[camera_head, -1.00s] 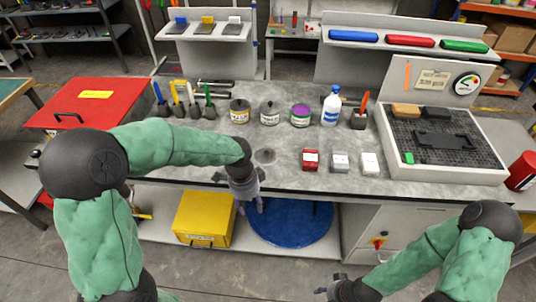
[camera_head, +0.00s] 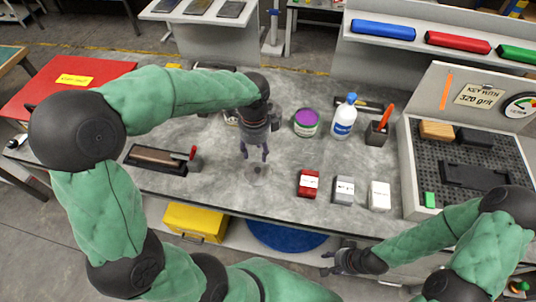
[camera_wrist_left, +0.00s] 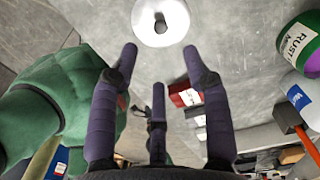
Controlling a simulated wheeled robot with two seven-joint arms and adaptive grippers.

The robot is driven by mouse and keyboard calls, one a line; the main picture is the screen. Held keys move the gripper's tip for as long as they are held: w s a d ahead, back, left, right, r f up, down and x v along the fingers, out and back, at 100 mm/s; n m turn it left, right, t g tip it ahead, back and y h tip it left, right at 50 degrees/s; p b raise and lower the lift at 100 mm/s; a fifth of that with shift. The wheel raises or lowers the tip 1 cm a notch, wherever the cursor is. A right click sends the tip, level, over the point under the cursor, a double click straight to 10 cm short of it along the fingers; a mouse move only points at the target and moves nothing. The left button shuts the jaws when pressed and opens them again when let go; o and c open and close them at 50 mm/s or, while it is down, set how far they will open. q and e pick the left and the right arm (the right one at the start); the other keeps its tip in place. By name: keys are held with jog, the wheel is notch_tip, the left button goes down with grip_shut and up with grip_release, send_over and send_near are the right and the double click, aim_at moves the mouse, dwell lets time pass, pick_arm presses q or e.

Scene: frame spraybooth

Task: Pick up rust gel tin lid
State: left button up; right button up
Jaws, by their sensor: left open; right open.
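My left gripper (camera_head: 255,154) points down just behind and above the lid, fingers spread and empty. In the wrist view its fingers (camera_wrist_left: 160,51) are apart, with the lid just beyond the tips, not between them. A tin with a purple top (camera_head: 305,122) stands to the right; its label, partly cut off in the wrist view, begins "RUST" (camera_wrist_left: 298,42). My right gripper (camera_head: 338,262) is open and empty, below the bench's front edge.
Red (camera_head: 308,183), grey (camera_head: 343,189) and white (camera_head: 380,194) small boxes stand right of the lid. Behind are a blue-capped bottle (camera_head: 344,118) and a dark holder (camera_head: 377,134). A dark tray (camera_head: 150,158) lies left. Bench around the lid is clear.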

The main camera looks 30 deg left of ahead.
pick_arm(q)
jog(key=b, duration=0.2)
send_over(258, 169)
notch_tip(258, 169, down, 6)
jog(key=shift+w+a+r, duration=0.1)
jog(key=shift+w+r, duration=0.05)
jog(key=shift+r, duration=0.05)
jog(key=shift+f+b, duration=1.05)
jog(key=shift+f, duration=1.55)
jog(key=shift+r, duration=0.1)
grip_shut()
